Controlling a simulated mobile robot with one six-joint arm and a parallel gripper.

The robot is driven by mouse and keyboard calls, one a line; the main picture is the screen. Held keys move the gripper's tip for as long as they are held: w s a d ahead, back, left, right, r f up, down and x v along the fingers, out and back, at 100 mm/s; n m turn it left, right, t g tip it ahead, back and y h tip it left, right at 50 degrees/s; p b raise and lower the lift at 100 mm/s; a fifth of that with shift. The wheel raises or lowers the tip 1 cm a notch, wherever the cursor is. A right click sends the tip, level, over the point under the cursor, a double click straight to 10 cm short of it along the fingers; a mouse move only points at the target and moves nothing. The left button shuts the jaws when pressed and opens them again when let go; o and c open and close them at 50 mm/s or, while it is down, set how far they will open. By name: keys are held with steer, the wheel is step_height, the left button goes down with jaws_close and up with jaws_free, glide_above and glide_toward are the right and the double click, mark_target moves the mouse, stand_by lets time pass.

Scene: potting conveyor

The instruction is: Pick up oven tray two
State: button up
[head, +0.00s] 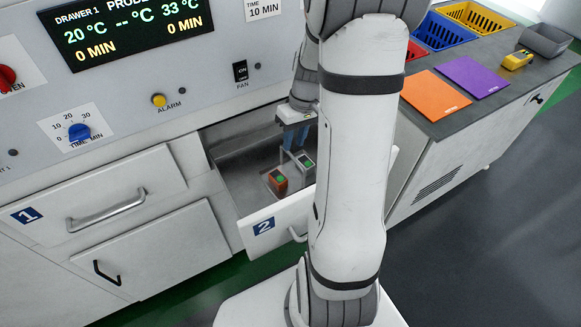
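The drawer labelled 2 (246,230) is pulled open below the oven panel. Inside it is what looks like a small grey tray with an upright handle frame (282,158); my arm hides its right side. An orange-red block with a green dot (278,183) and a darker piece with a green dot (308,166) sit there. My gripper (296,140) points down into the drawer, its blue fingers at or just above the handle frame. I cannot tell whether it touches the frame or how far apart the fingers are.
Closed drawer 1 (95,200) is at left. The panel above has a display (125,32) and knobs. At right, a counter (440,118) holds orange (436,95) and purple (470,77) mats, coloured crates and a yellow device (516,60). Dark floor is clear at lower right.

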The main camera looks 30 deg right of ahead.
mark_target(293, 157)
steer(key=f, duration=0.4)
steer(key=a+f, duration=0.1)
steer(key=f, duration=0.1)
steer(key=shift+s+f+p, duration=0.35)
steer(key=shift+s, duration=0.05)
steer(key=shift+c, duration=0.6)
jaws_close()
